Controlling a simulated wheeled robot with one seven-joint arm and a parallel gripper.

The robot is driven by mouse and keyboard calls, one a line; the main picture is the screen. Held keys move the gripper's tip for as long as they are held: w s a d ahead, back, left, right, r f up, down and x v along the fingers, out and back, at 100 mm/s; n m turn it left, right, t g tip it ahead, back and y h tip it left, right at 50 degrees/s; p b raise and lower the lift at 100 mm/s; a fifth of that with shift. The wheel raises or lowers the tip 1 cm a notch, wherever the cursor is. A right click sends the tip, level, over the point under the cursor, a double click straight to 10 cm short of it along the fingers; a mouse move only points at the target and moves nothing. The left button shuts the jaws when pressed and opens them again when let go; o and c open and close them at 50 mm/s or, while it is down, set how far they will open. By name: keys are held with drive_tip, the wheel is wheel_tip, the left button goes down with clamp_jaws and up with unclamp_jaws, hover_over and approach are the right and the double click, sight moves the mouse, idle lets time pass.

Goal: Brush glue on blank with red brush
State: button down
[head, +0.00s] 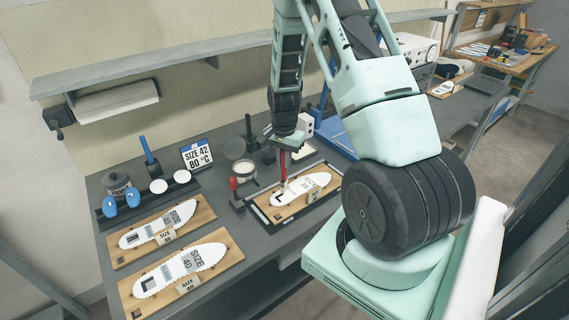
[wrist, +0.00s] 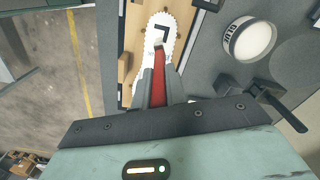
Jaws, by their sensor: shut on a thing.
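My gripper (head: 283,151) is shut on the red brush (head: 283,166), which points down at the insole blank (head: 303,189) on a wooden board (head: 322,197). In the wrist view the red brush (wrist: 158,90) shows between the fingers, above the white blank (wrist: 168,28) with its black L-shaped mark. The brush tip is over or on the blank near the mark; I cannot tell if it touches. A white pot labelled GLUE (wrist: 249,39) stands beside the board; its pale round top also shows in the head view (head: 244,167).
Two more boards with white insoles (head: 158,224) (head: 180,269) lie at the front left. A second red-handled tool (head: 234,187) stands in a dark holder beside the blank's board. A sign reads SIZE 42, 80 °C (head: 197,155).

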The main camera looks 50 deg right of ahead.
drive_tip(key=shift+r+p, duration=1.8)
drive_tip(key=shift+r, duration=1.05)
drive_tip(key=shift+f, duration=0.1)
